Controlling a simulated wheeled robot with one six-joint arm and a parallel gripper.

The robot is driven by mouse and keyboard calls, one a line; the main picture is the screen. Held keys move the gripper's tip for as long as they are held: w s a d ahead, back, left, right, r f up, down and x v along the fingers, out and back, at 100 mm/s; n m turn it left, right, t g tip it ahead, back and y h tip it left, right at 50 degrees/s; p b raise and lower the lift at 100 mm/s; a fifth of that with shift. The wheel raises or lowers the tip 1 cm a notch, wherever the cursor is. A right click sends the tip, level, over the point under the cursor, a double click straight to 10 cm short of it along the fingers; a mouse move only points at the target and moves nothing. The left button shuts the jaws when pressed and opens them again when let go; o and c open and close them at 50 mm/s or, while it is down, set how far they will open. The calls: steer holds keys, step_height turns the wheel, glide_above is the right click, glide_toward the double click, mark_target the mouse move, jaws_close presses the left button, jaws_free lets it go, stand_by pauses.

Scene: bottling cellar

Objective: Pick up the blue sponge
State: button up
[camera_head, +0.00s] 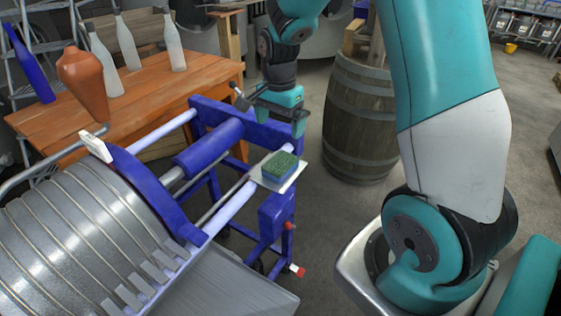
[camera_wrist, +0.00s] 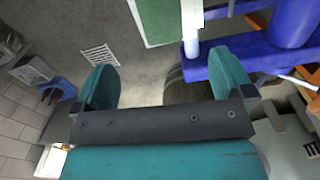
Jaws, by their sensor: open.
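The blue sponge (camera_head: 279,171) has a green top and blue sides. It lies on a small white plate (camera_head: 294,183) on the blue metal frame, in the middle of the head view. In the wrist view a green surface with a pale border, which looks like the sponge's top (camera_wrist: 160,18), is cut off by the top edge. My gripper (camera_head: 270,112) is open and empty, above and behind the sponge in the head view, and apart from it. Its two teal fingers (camera_wrist: 165,72) stand wide apart in the wrist view.
The blue frame (camera_head: 218,145) with rails and a ribbed metal drum (camera_head: 85,245) fill the left. Behind are a wooden table (camera_head: 150,85) with bottles and an orange vase (camera_head: 83,85). A barrel (camera_head: 357,120) stands to the right of the frame on open floor.

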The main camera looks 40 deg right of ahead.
mark_target(280, 162)
step_height(280, 162, down, 8)
steer(key=shift+f+p, duration=0.15)
steer(key=shift+p, duration=0.55)
steer(key=shift+d+f+p, duration=0.15)
steer(key=shift+f+p, duration=0.9)
steer(key=shift+f, duration=1.5)
steer(key=c, duration=1)
steer(key=shift+w, duration=0.1)
step_height(280, 162, up, 20)
steer(key=b, duration=0.3)
